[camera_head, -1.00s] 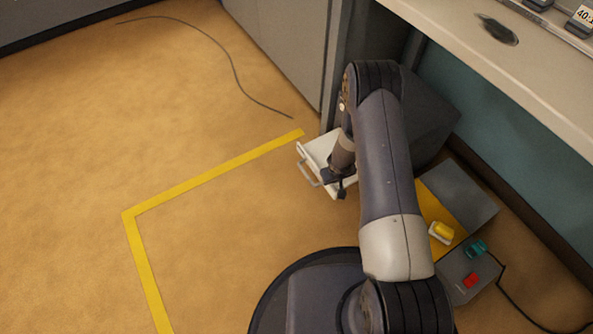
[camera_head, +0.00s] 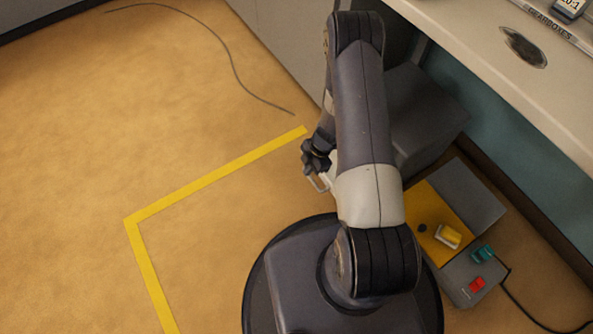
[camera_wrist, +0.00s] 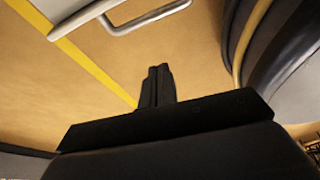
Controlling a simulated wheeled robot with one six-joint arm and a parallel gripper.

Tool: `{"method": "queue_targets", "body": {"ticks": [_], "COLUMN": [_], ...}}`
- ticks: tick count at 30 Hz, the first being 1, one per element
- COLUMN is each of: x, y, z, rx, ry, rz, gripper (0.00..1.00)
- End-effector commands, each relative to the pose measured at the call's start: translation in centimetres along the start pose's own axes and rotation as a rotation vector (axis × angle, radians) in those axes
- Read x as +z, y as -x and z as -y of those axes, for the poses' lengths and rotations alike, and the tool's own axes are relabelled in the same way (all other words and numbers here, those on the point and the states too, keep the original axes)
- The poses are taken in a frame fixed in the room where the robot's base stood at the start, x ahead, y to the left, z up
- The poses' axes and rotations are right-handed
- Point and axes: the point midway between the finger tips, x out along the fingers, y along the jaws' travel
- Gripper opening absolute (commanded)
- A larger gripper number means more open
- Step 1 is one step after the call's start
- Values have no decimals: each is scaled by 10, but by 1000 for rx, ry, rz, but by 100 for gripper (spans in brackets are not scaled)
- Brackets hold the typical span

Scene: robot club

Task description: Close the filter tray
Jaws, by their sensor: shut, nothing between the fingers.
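The filter tray is a white drawer with a pale metal bar handle. In the head view my arm and gripper hide most of it; the handle (camera_head: 319,184) and a sliver of white show, so how far it stands out cannot be told. The dark grey housing (camera_head: 428,115) is behind my arm. My gripper (camera_head: 309,169) is shut and empty, close to the handle at the front of the tray. In the wrist view the closed fingers (camera_wrist: 157,86) are apart from the handle (camera_wrist: 150,18), which shows at the top beside the white tray (camera_wrist: 60,8).
Yellow floor tape (camera_head: 215,178) runs left of the tray, and a thin cable (camera_head: 232,65) lies on the floor. A grey and yellow unit with a red switch (camera_head: 477,284) stands at right. A bench (camera_head: 480,55) overhangs at upper right.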

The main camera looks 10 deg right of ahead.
Motion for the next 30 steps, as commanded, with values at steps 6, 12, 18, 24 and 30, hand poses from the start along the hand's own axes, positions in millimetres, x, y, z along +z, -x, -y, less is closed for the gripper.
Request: {"method": "queue_targets", "body": {"ticks": [6, 12, 18, 24, 30], "x": [3, 3, 3, 3, 24], "y": [3, -12, -47, -91, -86], "z": [16, 17, 19, 21, 18], "rx": [-55, -56, -57, -56, -50], "ry": [81, 84, 83, 83, 80], "rz": [-13, -13, -13, -13, -10], "gripper": [0, 0, 0, 0, 0]}}
